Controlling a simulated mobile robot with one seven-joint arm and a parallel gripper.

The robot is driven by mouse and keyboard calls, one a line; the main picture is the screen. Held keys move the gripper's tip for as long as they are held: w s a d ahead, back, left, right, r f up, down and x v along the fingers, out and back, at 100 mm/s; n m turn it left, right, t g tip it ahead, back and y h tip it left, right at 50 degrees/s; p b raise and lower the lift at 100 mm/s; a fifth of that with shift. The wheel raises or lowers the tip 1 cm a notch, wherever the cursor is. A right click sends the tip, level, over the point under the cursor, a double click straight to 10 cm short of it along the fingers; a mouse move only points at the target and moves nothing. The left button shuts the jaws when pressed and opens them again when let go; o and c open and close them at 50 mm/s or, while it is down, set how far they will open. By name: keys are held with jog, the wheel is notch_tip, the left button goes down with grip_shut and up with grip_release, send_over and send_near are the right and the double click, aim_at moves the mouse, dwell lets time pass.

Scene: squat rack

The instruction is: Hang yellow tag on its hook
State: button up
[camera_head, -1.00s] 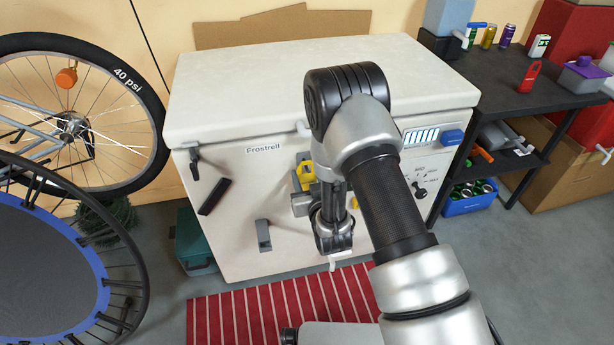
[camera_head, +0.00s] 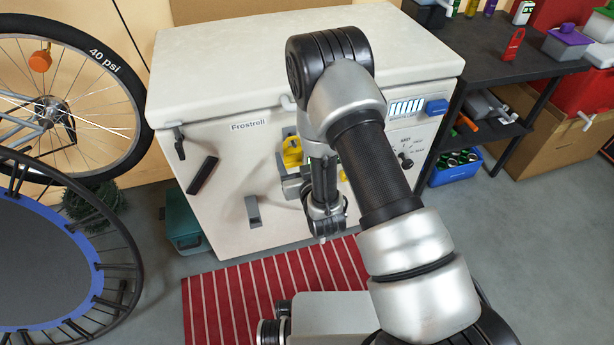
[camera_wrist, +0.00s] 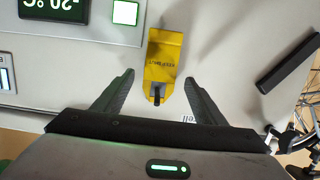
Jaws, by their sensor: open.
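The yellow tag (camera_wrist: 164,62) lies against the white freezer front, with dark "KEEP SHUT" lettering. In the wrist view its narrow holed end points toward me, and a small dark hook (camera_wrist: 157,93) shows at that hole, seemingly through it. In the head view the tag (camera_head: 292,153) is partly hidden by my arm. My gripper (camera_wrist: 159,78) is open, with one finger on each side of the tag's holed end and gaps to both. In the head view the gripper (camera_head: 292,186) is at the freezer front, mostly covered by my wrist.
The freezer (camera_head: 235,190) has a dark handle (camera_head: 203,175), a grey bracket (camera_head: 253,211) and a display (camera_wrist: 53,8). A striped red mat (camera_head: 225,300) lies in front. A trampoline (camera_head: 45,265) and bicycle wheel (camera_head: 65,95) stand left, a dark shelf (camera_head: 490,65) right.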

jog(key=p+v, duration=0.2)
jog(key=v, duration=1.2)
jog(key=w+d+r+m+g+h, duration=0.1)
jog(key=w+d+r+g, duration=0.1)
jog(key=w+r, duration=0.45)
jog(key=s+d+r+m+g+h, duration=0.1)
jog(key=d+r, duration=0.1)
jog(key=r, duration=0.4)
jog(key=s+d+r+g+h, duration=0.1)
jog(key=d+r+g, duration=0.15)
jog(key=r, duration=0.35)
jog(key=s+d+r+m+g+h+p, duration=0.1)
jog(key=s+d+r+g, duration=0.15)
jog(key=s+r, duration=0.65)
jog(key=s+d+r+g, duration=0.1)
jog(key=s+d+r, duration=0.3)
jog(key=s, duration=0.8)
notch_tip(320, 180, up, 24)
jog(key=p, duration=2.4)
jog(key=shift+a, duration=0.2)
